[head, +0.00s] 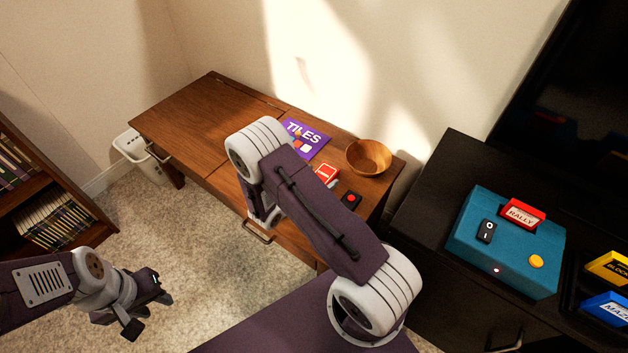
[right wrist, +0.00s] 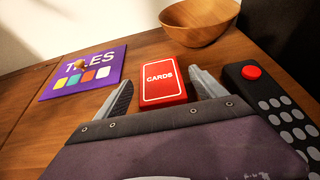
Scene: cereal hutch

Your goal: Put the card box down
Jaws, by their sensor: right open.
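The red card box (right wrist: 162,82), marked CARDS, lies on the wooden hutch top. It also shows in the head view (head: 327,173), partly behind my right arm. My right gripper (right wrist: 160,88) is open, with one finger on each side of the card box and a gap visible on both sides. In the head view the right gripper is mostly hidden by my own arm. My left gripper (head: 143,304) is at the lower left over the carpet, apart from the hutch. It looks empty with its fingers apart.
A purple TILES box (right wrist: 85,72) lies left of the card box. A wooden bowl (right wrist: 198,20) stands behind it. A dark remote with a red button (right wrist: 252,72) lies to the right. The hutch's left part (head: 190,115) is clear. A teal console (head: 508,240) stands on the black cabinet.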

